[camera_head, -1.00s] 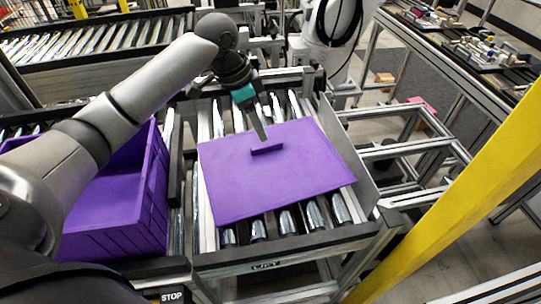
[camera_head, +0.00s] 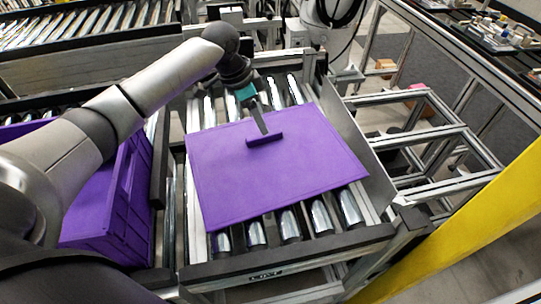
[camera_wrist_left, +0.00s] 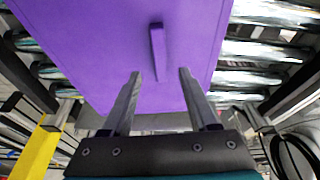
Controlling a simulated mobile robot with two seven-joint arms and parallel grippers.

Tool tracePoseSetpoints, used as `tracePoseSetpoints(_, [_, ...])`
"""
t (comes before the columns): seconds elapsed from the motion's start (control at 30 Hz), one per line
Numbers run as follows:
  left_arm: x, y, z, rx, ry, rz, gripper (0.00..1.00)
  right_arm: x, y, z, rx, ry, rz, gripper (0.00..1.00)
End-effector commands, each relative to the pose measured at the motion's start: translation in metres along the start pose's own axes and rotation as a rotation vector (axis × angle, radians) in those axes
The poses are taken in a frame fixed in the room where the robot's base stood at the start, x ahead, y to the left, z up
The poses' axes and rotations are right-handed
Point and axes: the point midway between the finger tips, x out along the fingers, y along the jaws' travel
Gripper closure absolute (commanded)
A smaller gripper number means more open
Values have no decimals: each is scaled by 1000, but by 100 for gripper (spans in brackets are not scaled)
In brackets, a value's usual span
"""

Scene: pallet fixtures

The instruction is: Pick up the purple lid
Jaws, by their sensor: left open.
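The purple lid (camera_head: 275,180) lies flat on the metal rollers, with a raised bar handle (camera_head: 265,139) near its far half. In the left wrist view the lid (camera_wrist_left: 100,45) fills the upper middle and its handle (camera_wrist_left: 157,50) stands ahead of the fingers. My left gripper (camera_head: 264,130) points down at the handle. In the left wrist view my left gripper (camera_wrist_left: 158,73) is open, with one finger to each side of the handle's line and nothing held. The head view does not show clearly whether the fingers touch the lid. My right gripper is not in view.
A purple crate (camera_head: 110,215) stands left of the roller stand (camera_head: 290,262), partly hidden by my left arm. A yellow post (camera_head: 450,235) and an empty metal frame (camera_head: 420,140) are on the right. Another roller conveyor (camera_head: 90,40) runs at the back left.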

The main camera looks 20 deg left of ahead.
Motion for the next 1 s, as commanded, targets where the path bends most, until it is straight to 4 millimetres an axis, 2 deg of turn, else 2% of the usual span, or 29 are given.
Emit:
tracePoseSetpoints(0.17, [14, 1, 2, 1, -1, 3, 40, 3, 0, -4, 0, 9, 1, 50])
tracePoseSetpoints(0.4, [49, 0, 6, 1, 0, 2, 40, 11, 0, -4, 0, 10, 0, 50])
tracePoseSetpoints(0.73, [55, 0, 6, 2, 0, -1, 40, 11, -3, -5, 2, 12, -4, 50])
tracePoseSetpoints(1.0, [54, 0, 6, 2, 0, -1, 70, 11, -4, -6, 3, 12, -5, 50])
